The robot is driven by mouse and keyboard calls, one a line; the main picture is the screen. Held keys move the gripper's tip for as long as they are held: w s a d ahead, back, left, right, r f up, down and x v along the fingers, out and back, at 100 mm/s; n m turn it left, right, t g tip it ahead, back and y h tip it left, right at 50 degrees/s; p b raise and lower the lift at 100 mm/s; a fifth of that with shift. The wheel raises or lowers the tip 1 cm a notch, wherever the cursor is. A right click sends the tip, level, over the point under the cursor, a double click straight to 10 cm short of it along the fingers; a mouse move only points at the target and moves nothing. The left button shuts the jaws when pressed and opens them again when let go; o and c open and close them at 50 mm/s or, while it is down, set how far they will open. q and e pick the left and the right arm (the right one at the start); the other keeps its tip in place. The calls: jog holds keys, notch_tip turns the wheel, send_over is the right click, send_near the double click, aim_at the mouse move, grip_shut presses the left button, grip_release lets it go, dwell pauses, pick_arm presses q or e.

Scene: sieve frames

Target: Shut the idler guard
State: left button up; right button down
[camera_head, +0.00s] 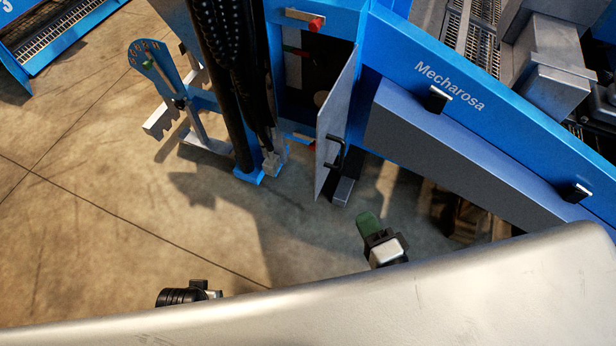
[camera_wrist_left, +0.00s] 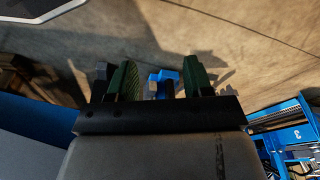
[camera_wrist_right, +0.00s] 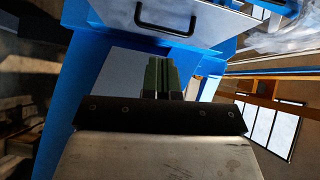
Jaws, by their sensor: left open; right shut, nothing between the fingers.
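The idler guard appears to be the grey panel door (camera_head: 338,125) with a black handle (camera_head: 336,153), standing open from the blue machine in the head view. A grey panel (camera_wrist_right: 205,22) with a black handle (camera_wrist_right: 165,20) shows at the top of the right wrist view, ahead of the fingers. My right gripper (camera_head: 367,222) is shut and empty, below and right of the door, apart from it. Its green fingers (camera_wrist_right: 160,74) are together in the right wrist view. My left gripper's green fingers (camera_wrist_left: 158,76) are spread with nothing between them. In the head view, its fingers are hidden.
The blue machine frame (camera_head: 470,85) marked "Mecharosa" extends right of the door. Black hoses (camera_head: 228,75) and a blue bracket (camera_head: 153,66) stand left of the opening. The concrete floor (camera_head: 90,190) at left is clear.

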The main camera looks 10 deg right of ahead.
notch_tip(320, 180, up, 2)
jog(key=m, duration=0.1)
jog(key=p, duration=0.1)
send_near(319, 159)
jog(key=w+d, duration=0.2)
jog(key=w, duration=0.3)
jog(key=shift+w+a+f+t, duration=0.15)
jog(key=shift+w+a+f, duration=0.05)
jog(key=shift+a, duration=0.3)
jog(key=shift+w+a+f+t, duration=0.15)
jog(key=shift+w+a+f, duration=0.1)
jog(key=shift+a, duration=0.3)
pick_arm(q)
jog(key=shift+s+a+f, duration=0.1)
jog(key=shift+s+f, duration=0.15)
jog(key=shift+f, duration=0.4)
jog(key=shift+s+a+f, duration=0.1)
jog(key=shift+s+f, duration=0.1)
jog(key=shift+f, duration=0.5)
jog(key=shift+s+f, duration=0.25)
jog(key=shift+f, duration=0.4)
pick_arm(e)
jog(key=shift+w+a, duration=0.35)
jog(key=shift+a, duration=0.2)
jog(key=shift+a+m, duration=0.1)
jog(key=shift+m, duration=0.2)
